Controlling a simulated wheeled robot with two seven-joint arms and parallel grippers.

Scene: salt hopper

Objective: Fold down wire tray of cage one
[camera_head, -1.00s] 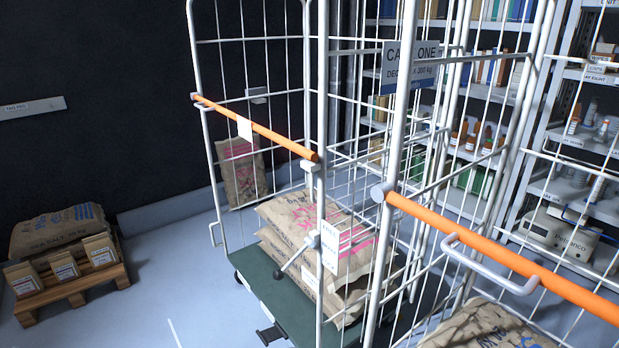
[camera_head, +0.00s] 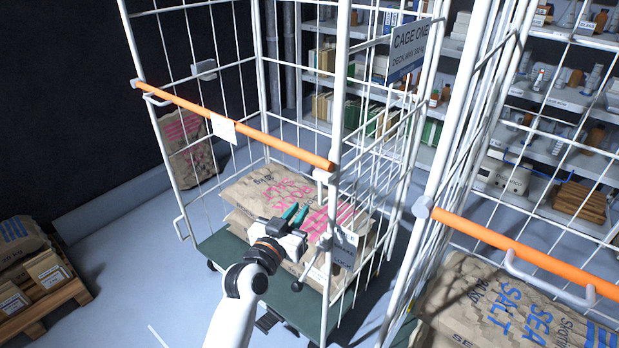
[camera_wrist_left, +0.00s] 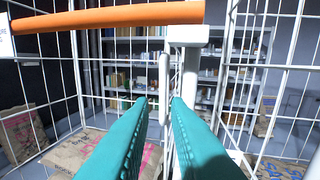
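Cage one is a white wire roll cage (camera_head: 343,75) with a "CAGE ONE" sign (camera_head: 410,45) and an orange bar (camera_head: 270,146) across its front. Its wire panels overlap on the right side; I cannot tell which one is the wire tray. My left gripper (camera_head: 295,213) is in front of the cage, below the orange bar, seen against the sacks. In the left wrist view its teal fingers (camera_wrist_left: 164,99) are apart with nothing between them. Beyond the fingertips a pale upright handle (camera_wrist_left: 163,75) hangs beside the white post (camera_wrist_left: 191,85). My right gripper is not in view.
Paper sacks (camera_head: 265,190) lie on cage one's green deck (camera_head: 225,248). A second cage with an orange bar (camera_head: 520,252) and salt sacks (camera_head: 490,300) stands close at right. A pallet (camera_head: 75,285) is at lower left. Floor between pallet and cage is clear.

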